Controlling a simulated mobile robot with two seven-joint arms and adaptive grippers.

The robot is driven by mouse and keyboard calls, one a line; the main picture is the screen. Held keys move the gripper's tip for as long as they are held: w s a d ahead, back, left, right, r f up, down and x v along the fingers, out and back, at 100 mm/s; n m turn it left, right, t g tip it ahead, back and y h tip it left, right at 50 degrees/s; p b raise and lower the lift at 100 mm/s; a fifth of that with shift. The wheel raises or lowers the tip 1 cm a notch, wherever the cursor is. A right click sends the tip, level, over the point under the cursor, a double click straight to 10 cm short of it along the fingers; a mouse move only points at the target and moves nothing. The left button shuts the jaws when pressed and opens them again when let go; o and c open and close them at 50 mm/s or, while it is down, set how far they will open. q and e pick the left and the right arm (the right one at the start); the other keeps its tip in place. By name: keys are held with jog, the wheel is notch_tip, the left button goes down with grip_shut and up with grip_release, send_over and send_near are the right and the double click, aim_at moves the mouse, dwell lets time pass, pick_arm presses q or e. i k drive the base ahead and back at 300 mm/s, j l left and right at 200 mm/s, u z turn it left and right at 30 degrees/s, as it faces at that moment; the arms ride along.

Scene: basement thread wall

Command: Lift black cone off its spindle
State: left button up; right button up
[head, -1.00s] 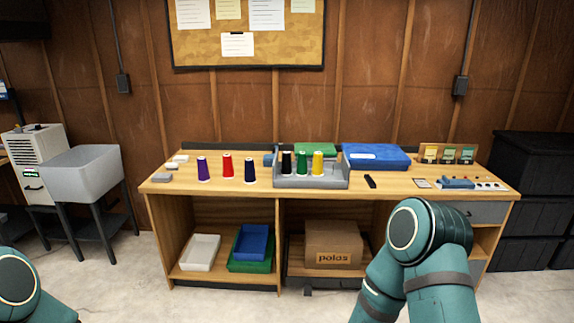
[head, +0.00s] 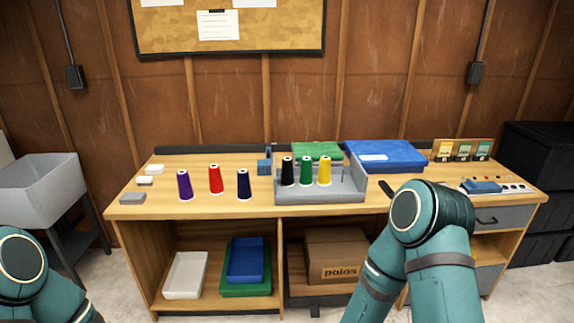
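The black cone (head: 288,172) stands upright in the grey spindle tray (head: 320,195) on the workbench, at the left of a row with a green cone (head: 306,171) and a yellow cone (head: 324,171). Its spindle is hidden by the cone. Teal links of my two arms show at the lower left and lower right, well short of the black cone. Neither gripper is in the picture.
Purple (head: 184,185), red (head: 215,179) and navy (head: 244,184) cones stand left of the tray. A blue case (head: 385,156) and a green box (head: 317,150) lie behind. A dark object (head: 387,188) lies right of the tray. Bare benchtop remains at front left.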

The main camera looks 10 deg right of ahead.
aim_at(287, 178)
jog(key=i+j+z, duration=0.1)
jog(key=i+j, duration=0.2)
jog(key=i, duration=0.25)
jog(key=i+j+z, duration=0.15)
jog(key=i+j, duration=0.2)
jog(key=i, duration=0.2)
